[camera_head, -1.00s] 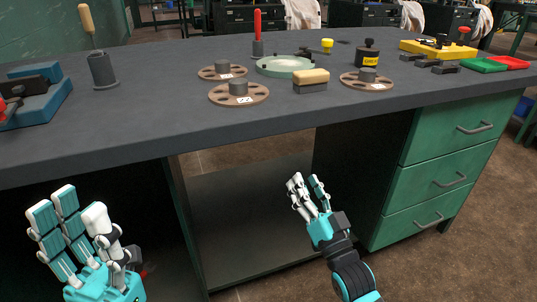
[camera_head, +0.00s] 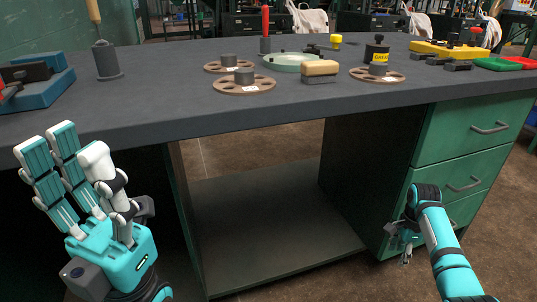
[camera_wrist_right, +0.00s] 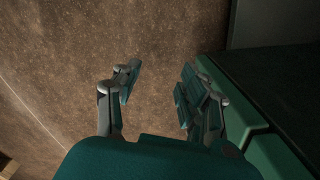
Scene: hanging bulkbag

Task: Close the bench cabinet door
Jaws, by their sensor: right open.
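The workbench (camera_head: 280,104) has a dark, open space under its left part, and no cabinet door can be clearly made out there. A dark green upright panel (camera_head: 184,215) stands between that space and the middle bay; I cannot tell if it is a door. My left gripper (camera_head: 72,150) is open and empty, fingers up, in front of the left part. My right gripper (camera_head: 404,238) is low in front of the green drawers (camera_head: 462,180). In the right wrist view its fingers (camera_wrist_right: 160,78) are apart with nothing between them, beside a green surface (camera_wrist_right: 255,125).
The middle bay has a bare bottom shelf (camera_head: 275,235). The benchtop holds brown discs (camera_head: 244,86), a blue block (camera_head: 45,92), a brush (camera_head: 319,71) and other tools. Brown floor (camera_wrist_right: 60,70) is clear beside the right gripper.

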